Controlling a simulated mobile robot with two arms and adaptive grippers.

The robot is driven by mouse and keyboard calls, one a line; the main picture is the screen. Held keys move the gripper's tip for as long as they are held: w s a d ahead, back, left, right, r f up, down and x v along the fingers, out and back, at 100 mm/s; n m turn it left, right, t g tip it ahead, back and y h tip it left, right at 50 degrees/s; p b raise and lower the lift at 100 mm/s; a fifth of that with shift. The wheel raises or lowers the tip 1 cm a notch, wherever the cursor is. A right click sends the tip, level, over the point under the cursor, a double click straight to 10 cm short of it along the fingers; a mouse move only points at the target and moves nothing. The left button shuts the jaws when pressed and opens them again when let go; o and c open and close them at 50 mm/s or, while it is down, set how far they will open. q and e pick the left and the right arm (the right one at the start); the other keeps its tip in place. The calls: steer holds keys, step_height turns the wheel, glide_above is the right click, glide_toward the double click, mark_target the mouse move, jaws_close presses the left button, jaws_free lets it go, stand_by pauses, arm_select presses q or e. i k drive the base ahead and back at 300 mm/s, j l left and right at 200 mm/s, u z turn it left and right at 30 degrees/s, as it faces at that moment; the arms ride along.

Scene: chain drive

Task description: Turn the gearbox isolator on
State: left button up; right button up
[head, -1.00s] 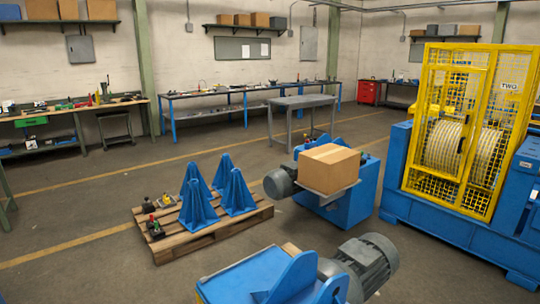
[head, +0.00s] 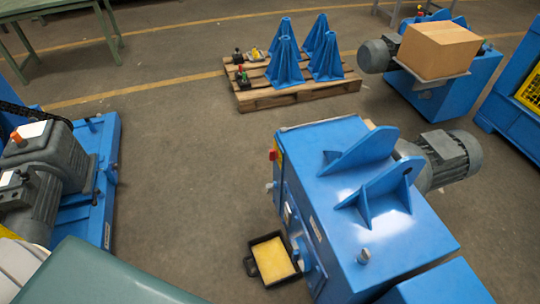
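A large blue housing (head: 350,220) with two upright lugs on its top stands at the lower right of the middle in the head view. A small red switch (head: 273,154) with yellow beside it sits on the housing's far left edge; it may be the isolator, but its handle position is too small to read. A grey gearbox (head: 45,160) with an orange-red knob (head: 17,138) on top stands on a blue base (head: 112,160) at the left. Neither of my grippers is in view.
A black tray (head: 250,264) with yellow contents lies on the floor against the blue housing. A pallet (head: 300,92) with blue stands is behind, and a cardboard box (head: 438,50) rests on a machine at the back right. The floor between left base and housing is clear.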

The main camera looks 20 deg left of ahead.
mark_target(273, 153)
steer(key=i+j+z, duration=0.15)
steer(key=j, duration=0.4)
steer(key=i+j+z, duration=0.15)
steer(key=j, duration=0.35)
steer(key=i+j+z, duration=0.15)
steer(key=j, duration=0.45)
steer(key=i+j+z, duration=0.15)
steer(key=j, duration=0.4)
steer(key=k, duration=0.05)
